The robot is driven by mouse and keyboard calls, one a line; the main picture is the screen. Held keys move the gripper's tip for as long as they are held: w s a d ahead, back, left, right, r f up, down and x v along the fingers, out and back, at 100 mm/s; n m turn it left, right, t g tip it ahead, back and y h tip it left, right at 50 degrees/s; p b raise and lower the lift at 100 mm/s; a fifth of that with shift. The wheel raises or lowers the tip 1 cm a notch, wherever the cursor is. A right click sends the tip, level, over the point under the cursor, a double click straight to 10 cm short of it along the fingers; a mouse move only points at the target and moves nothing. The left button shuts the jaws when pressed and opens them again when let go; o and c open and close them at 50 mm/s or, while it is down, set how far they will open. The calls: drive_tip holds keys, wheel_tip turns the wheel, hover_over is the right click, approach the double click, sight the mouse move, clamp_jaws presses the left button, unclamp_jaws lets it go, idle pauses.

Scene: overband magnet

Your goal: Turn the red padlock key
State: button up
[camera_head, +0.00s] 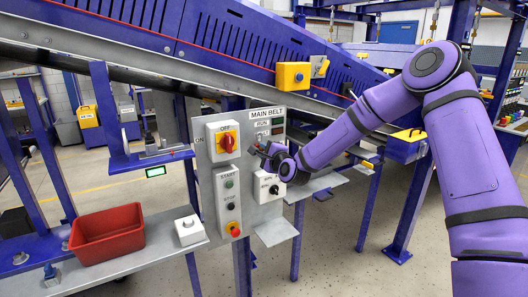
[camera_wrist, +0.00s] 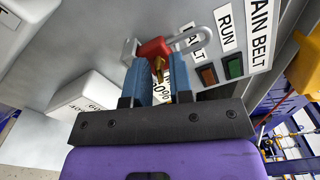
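A red padlock (camera_wrist: 153,48) with a grey shackle hangs at the control panel in the wrist view. A small brass key (camera_wrist: 159,68) sticks out of it toward me. My gripper (camera_wrist: 160,60) has its two blue fingers on either side of the key, close to the padlock. A narrow gap shows between the fingers, and they look open around the key. In the head view my gripper (camera_head: 266,160) is at the right side of the grey MAIN BELT panel (camera_head: 258,215). I cannot make out the key there.
The panel carries a red and yellow OFF switch (camera_head: 226,142), a start-stop box (camera_head: 229,200) and a white box (camera_head: 268,187) just below my gripper. Lamps (camera_wrist: 208,74) sit beside the padlock. A red bin (camera_head: 107,234) and a white button box (camera_head: 189,230) stand left.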

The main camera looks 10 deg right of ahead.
drive_tip(key=shift+o, duration=0.6)
drive_tip(key=v, duration=1)
drive_tip(key=shift+s, duration=0.35)
drive_tip(key=shift+d, duration=0.15)
